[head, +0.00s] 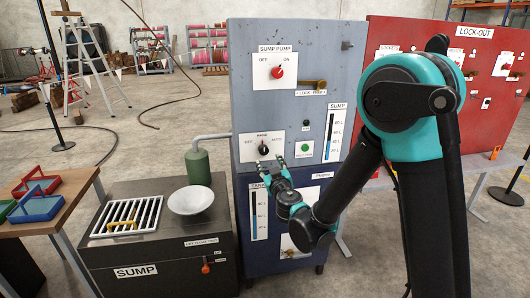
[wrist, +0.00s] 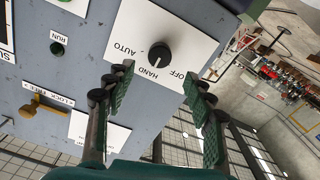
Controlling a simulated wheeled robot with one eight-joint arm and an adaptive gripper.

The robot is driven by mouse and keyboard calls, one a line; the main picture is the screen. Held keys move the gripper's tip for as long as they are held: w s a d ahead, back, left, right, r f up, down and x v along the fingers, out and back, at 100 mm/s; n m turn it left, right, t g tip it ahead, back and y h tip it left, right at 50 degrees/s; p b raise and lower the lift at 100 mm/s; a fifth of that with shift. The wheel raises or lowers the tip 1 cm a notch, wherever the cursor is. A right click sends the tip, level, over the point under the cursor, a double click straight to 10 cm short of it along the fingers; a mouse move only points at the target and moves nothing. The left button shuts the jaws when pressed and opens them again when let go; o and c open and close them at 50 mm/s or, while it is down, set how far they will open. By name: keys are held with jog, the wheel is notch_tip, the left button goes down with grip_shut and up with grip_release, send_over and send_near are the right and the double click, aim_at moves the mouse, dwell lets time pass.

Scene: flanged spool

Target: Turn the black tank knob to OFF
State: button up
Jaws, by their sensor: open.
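The black knob (head: 265,148) sits on a white plate (head: 247,145) marked OFF, HAND and AUTO, on the grey cabinet front. It also shows in the wrist view (wrist: 159,53), where its pale mark points towards HAND. OFF is on the left in the head view, and on the right in the wrist view. My gripper (head: 269,169) is open just below the knob in the head view. In the wrist view my gripper (wrist: 157,84) has its fingers spread to either side of the knob's line, with nothing between them. The fingertips look short of the knob.
A red SUMP PUMP knob (head: 277,72) and a brass lock-free latch (head: 304,86) are above. A pipe and green canister (head: 198,167) stand left, with a white bowl (head: 191,200) on the black sump box.

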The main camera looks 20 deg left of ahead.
aim_at(264, 152)
jog(key=x, duration=0.9)
jog(key=shift+w+a, duration=0.15)
jog(key=shift+w, duration=0.25)
jog(key=c, duration=1.2)
jog(key=shift+o, duration=0.2)
jog(key=n, duration=0.5)
jog(key=shift+n, duration=0.3)
jog(key=n, duration=0.6)
jog(key=shift+n, duration=0.3)
